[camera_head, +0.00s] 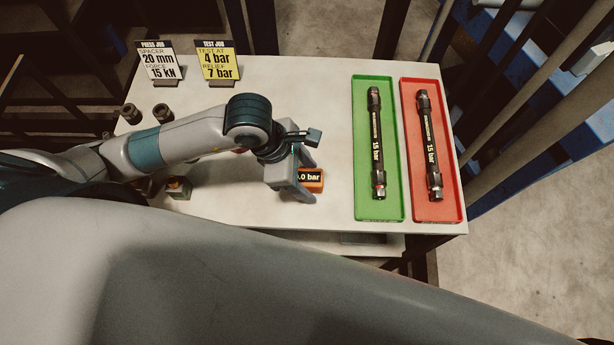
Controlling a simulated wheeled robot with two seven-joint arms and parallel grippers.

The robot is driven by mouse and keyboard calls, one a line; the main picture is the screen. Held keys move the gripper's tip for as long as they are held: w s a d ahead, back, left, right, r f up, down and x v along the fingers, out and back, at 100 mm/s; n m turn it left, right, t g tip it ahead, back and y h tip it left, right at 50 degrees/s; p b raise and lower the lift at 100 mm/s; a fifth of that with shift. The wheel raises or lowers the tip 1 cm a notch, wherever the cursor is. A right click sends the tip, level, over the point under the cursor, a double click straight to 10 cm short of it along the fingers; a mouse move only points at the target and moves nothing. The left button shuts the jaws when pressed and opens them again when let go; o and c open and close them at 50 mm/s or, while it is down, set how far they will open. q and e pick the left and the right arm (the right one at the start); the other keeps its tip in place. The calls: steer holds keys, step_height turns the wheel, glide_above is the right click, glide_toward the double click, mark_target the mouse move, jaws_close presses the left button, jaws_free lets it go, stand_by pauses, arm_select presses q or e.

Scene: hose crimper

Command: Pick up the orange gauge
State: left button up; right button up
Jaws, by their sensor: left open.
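The orange gauge (314,187) lies on the white table with a dark display reading about "0.0 bar"; its left part is hidden behind my gripper. My left gripper (298,184) is open and hangs over the gauge's left end, with its fingers pointing down toward the front of the table. I cannot tell whether the fingers touch the gauge. My right gripper does not show.
A green tray (359,150) and a red tray (457,190) each hold a dark hose marked 15 bar. A white sign (159,62) and a yellow sign (216,62) stand at the back. Dark cylindrical parts (162,113) stand at the left.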

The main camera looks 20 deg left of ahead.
mark_target(315, 177)
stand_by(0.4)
arm_select(q)
steer(key=c, duration=1.4)
steer(key=shift+o, duration=0.2)
steer(key=shift+r+p, duration=0.3)
steer(key=shift+r, duration=0.2)
step_height(315, 177, up, 4)
steer(key=shift+f+p, duration=0.25)
steer(key=shift+p, duration=0.85)
steer(key=s+d+r+p, duration=0.3)
steer(key=d+r, duration=0.3)
steer(key=d, duration=0.5)
steer(key=shift+d+r+p, duration=0.15)
steer(key=shift+r+p, duration=0.1)
steer(key=shift+p, duration=0.65)
